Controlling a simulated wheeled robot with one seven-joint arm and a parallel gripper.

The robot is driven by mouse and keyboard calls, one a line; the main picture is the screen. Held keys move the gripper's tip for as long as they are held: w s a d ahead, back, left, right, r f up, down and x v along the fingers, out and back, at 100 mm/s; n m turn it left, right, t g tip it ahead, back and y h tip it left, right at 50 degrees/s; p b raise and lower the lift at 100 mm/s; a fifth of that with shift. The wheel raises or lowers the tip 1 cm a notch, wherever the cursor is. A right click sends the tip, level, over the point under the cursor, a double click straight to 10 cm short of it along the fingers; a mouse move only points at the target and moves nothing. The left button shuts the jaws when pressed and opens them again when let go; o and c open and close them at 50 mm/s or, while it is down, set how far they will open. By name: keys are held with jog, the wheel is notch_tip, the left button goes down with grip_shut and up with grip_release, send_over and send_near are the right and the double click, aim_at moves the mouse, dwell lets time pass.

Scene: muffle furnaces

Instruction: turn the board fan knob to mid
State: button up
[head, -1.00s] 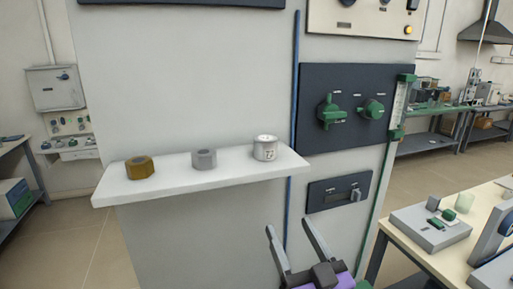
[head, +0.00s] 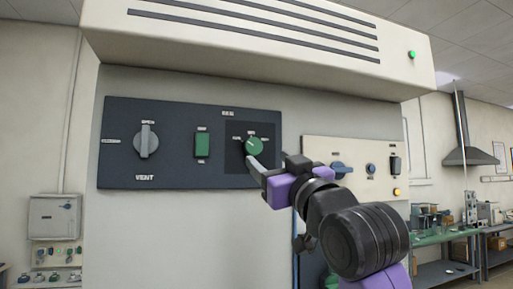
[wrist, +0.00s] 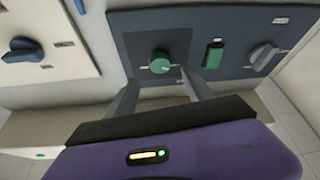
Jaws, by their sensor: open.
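The fan knob (head: 254,146) is a round green knob on a black square at the right of the dark board (head: 174,178). Small labels stand around it at left, top and right. A light mark on it seems to point up and left; the exact setting is too small to read. In the wrist view the green knob (wrist: 160,62) sits just beyond and between the two fingers. My gripper (head: 254,170) is open and empty, its fingertips close to the knob at its lower side. I cannot tell whether they touch the board.
The board also holds a green rocker switch (head: 202,145) and a grey vent knob (head: 147,141). A cream panel (head: 320,152) with a blue knob (head: 341,168) is at right, partly behind my arm. A vented hood (head: 250,40) juts out above.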

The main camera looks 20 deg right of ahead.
aim_at(254, 147)
jog(key=p+x, duration=0.3)
jog(key=x, duration=0.4)
jog(key=shift+r, duration=0.2)
jog(key=shift+w+r, duration=0.1)
jog(key=shift+w, duration=0.55)
grip_shut()
